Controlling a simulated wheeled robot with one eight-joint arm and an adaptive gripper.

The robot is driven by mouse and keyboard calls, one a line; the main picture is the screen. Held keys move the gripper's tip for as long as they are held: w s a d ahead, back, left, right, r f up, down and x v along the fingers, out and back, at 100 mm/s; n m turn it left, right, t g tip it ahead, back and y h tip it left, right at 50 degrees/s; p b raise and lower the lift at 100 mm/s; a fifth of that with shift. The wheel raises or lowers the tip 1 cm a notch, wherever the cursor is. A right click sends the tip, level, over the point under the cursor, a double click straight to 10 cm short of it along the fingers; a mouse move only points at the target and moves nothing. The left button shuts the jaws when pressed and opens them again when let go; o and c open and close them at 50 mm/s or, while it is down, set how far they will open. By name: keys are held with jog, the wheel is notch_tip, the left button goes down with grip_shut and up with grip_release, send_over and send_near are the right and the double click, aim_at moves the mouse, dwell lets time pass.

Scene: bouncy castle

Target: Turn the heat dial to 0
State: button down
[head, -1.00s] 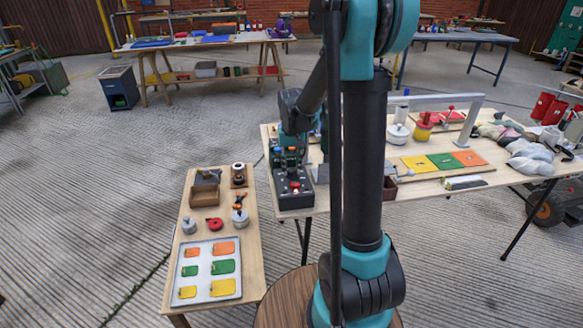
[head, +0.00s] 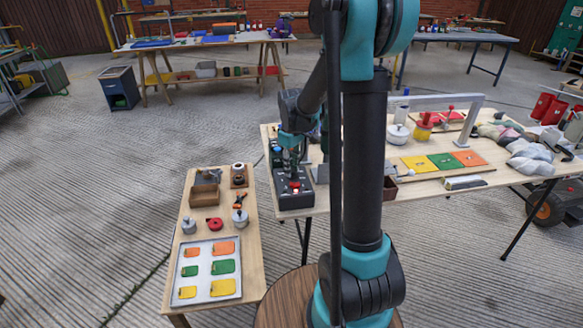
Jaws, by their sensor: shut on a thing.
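A dark control box (head: 292,199) stands on the left end of the right-hand wooden table. A red knob (head: 295,184) shows on its near part, with small light marks around it. My gripper (head: 291,169) points down at the middle of the box, just behind the red knob. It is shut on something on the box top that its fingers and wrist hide. I cannot make out the heat dial or its setting at this size.
A grey metal bracket (head: 321,174) stands close to the right of the box. The table (head: 425,187) holds coloured pads, pots and cloth bags further right. A lower bench (head: 246,268) with a tray of coloured tiles stands at left.

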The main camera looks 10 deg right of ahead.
aim_at(292, 170)
jog(key=shift+n, duration=0.3)
jog(key=c, duration=1.2)
grip_release()
jog(key=shift+r, duration=0.1)
notch_tip(292, 170, up, 12)
jog(key=shift+f, duration=0.1)
jog(key=s+d+f+m+t, duration=0.1)
jog(key=s+f+m, duration=0.2)
jog(key=s, duration=0.4)
jog(key=s+d+f+m+t, duration=0.1)
jog(key=s+f+m, duration=0.2)
jog(key=s+f, duration=0.3)
jog(key=s+d+f+m+t, duration=0.2)
jog(key=s+f+m, duration=0.1)
jog(key=s, duration=0.6)
jog(key=shift+s+f, duration=0.2)
jog(key=shift+f, duration=0.7)
